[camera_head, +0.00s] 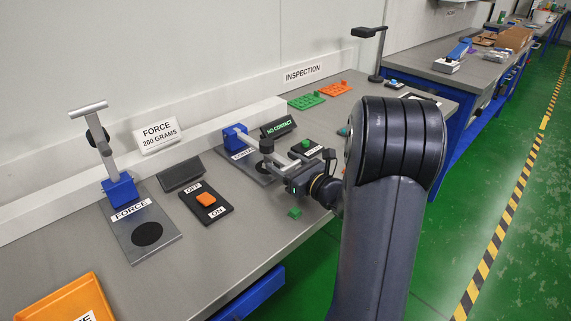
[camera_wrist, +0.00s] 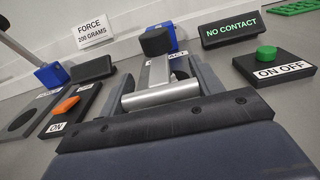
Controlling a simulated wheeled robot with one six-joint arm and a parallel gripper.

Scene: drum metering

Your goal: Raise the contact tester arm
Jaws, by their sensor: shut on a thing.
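The contact tester has a blue hinge block (camera_head: 235,137), a base plate, and a metal arm with a black cylinder (camera_head: 273,129) on top. Its arm is low, reaching out from the block toward my gripper (camera_head: 281,168). In the wrist view the arm ends in a silver crossbar handle (camera_wrist: 160,95), which lies between the two dark fingers of my gripper (camera_wrist: 165,88). My gripper is shut on this handle. The black cylinder (camera_wrist: 156,42) hides part of the blue block behind it. The tester's display (camera_wrist: 230,29) reads NO CONTACT in green.
A force tester (camera_head: 120,190) with its arm raised stands at left. An orange switch (camera_head: 206,199) and a green-button switch (camera_head: 306,144) flank the contact tester. A small green block (camera_head: 294,212) lies near the bench's front edge. An orange tray (camera_head: 62,301) is at front left.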

